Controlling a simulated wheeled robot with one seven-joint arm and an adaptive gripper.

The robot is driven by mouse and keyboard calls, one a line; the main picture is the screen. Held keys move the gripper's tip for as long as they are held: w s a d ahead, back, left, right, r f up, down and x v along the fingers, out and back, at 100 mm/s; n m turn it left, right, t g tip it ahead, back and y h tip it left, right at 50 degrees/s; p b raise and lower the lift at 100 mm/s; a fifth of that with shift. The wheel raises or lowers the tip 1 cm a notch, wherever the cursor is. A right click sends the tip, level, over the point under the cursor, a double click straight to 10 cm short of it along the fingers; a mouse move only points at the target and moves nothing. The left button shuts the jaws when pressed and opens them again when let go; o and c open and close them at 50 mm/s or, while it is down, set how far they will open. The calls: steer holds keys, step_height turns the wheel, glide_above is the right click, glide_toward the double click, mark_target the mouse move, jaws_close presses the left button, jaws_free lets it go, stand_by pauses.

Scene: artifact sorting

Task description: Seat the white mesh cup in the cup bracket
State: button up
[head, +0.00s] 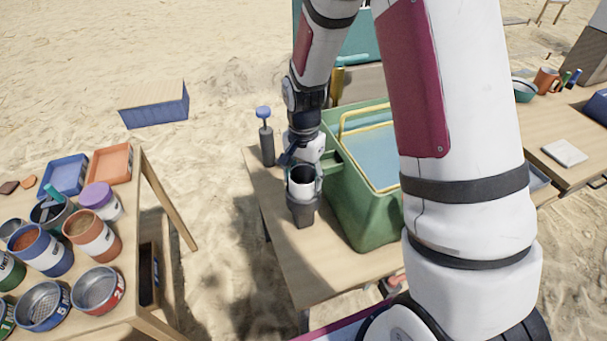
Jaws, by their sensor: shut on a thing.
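The white mesh cup (300,188) is upright near the middle of the head view, with a dark opening at its top. My gripper (303,174) comes down from behind and is shut on the cup near its rim. A dark grey cup bracket (304,214) is directly below and around the lower part of the cup, beside the green basin. The cup's lower end is hidden, so I cannot tell whether it rests on the bracket's bottom.
The green basin (350,205) with water stands close on the right. A dark bottle with a blue knob (266,140) stands behind left. The wooden table (290,265) is clear in front. A left table (145,220) holds several cups, sieves and trays.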

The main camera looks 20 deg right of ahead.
steer(key=shift+f+b, duration=0.5)
steer(key=shift+f, duration=0.45)
steer(key=o, duration=1.2)
steer(key=shift+c, duration=0.2)
step_height(320, 180, up, 12)
steer(key=shift+r, duration=0.1)
